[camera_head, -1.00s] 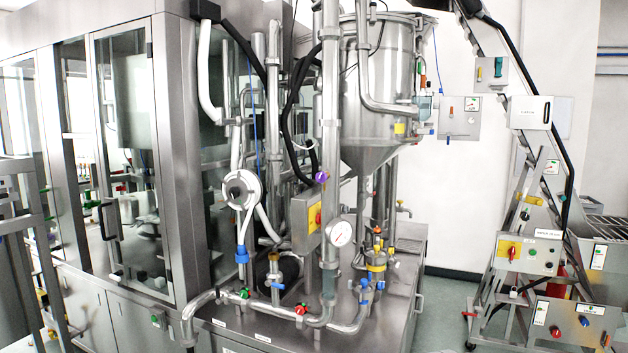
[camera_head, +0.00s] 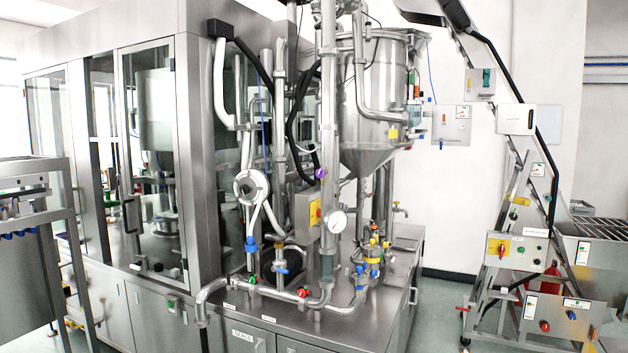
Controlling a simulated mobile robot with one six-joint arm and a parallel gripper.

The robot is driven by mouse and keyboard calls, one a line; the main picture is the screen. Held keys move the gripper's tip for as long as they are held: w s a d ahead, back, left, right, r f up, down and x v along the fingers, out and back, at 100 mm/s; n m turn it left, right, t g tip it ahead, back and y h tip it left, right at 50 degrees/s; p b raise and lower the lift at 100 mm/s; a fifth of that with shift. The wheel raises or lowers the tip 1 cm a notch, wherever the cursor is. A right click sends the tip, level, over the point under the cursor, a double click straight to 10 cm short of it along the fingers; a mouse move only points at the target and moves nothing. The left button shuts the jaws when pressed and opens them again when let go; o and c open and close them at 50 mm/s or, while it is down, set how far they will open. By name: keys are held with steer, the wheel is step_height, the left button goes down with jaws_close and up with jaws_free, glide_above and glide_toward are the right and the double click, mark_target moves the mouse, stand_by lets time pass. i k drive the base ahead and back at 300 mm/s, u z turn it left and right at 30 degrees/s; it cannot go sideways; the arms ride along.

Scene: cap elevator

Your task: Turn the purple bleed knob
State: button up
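The purple knob (camera_head: 320,173) is small and round. It sits on the side of a tall vertical steel pipe (camera_head: 328,115) near the middle of the head view, above and right of a grey box with a yellow panel and red switch (camera_head: 314,213). Nothing blocks the view of the knob, but it is too small to tell its turn position. My gripper is not in view.
A round pressure gauge (camera_head: 337,222) is below the knob, and a steel hopper (camera_head: 382,95) stands to its right. Black hoses (camera_head: 298,120) run left of it. A steel cabinet (camera_head: 125,180) fills the left.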

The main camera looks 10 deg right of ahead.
mark_target(320, 173)
steer(key=z, duration=0.1)
steer(key=k, duration=0.5)
steer(key=u, duration=0.55)
steer(key=i, duration=2.2)
steer(key=z, duration=0.9)
